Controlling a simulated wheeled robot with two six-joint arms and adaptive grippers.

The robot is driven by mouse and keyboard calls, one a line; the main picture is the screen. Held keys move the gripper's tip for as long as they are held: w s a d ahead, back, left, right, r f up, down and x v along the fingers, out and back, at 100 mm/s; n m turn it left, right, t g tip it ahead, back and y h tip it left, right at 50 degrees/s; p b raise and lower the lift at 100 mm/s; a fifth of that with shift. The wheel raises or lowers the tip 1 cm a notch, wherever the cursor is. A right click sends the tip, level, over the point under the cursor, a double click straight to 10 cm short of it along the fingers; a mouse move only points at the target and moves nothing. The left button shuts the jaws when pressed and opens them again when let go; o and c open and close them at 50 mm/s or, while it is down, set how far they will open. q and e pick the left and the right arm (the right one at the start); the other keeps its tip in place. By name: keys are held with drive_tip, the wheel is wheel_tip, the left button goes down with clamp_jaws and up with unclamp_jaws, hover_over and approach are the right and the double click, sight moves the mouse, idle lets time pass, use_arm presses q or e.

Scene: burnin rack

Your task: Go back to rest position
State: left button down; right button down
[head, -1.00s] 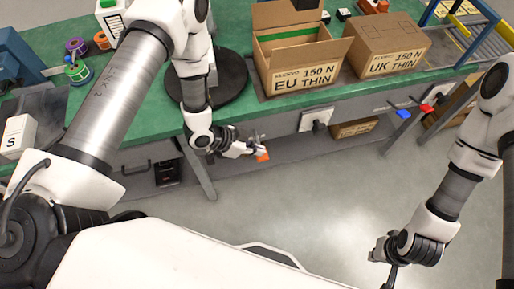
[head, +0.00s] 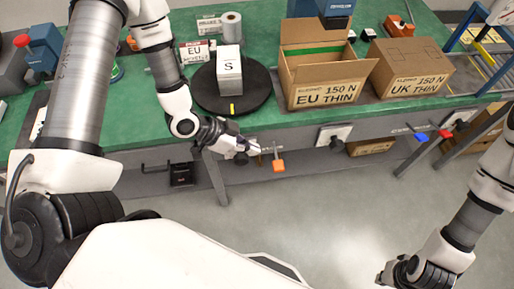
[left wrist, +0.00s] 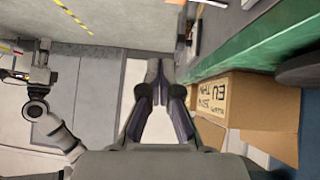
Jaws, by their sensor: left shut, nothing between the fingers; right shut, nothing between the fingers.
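My left gripper (head: 250,147) hangs in front of the green bench's front edge in the head view, shut and empty. In the left wrist view its fingers (left wrist: 160,88) are together with nothing between them. An orange tag (head: 278,166) is just right of it; I cannot tell if they touch. My right gripper (head: 387,277) is low at the right, over the floor, partly cut off by the bottom edge. It holds nothing that I can see. My right arm also shows at the left of the left wrist view.
The green bench (head: 130,140) bears a black turntable (head: 255,100) with a white S box (head: 229,75), an open EU THIN carton (head: 322,95) and a closed UK THIN carton (head: 418,85). The floor (head: 310,215) before the bench is clear.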

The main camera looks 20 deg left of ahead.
use_arm(q)
drive_tip(key=shift+w+f, duration=0.1)
idle(0.3)
drive_tip(key=s+f+n+g+y, duration=0.3)
drive_tip(key=s+f, duration=0.6)
drive_tip(key=s, duration=0.1)
drive_tip(key=s+a+f+n+g+y, duration=0.1)
drive_tip(key=s+a+n+y, duration=0.3)
drive_tip(key=n, duration=0.4)
drive_tip(key=shift+s+a+f+g+y, duration=0.35)
drive_tip(key=shift+s+a, duration=0.25)
drive_tip(key=shift+a, duration=0.55)
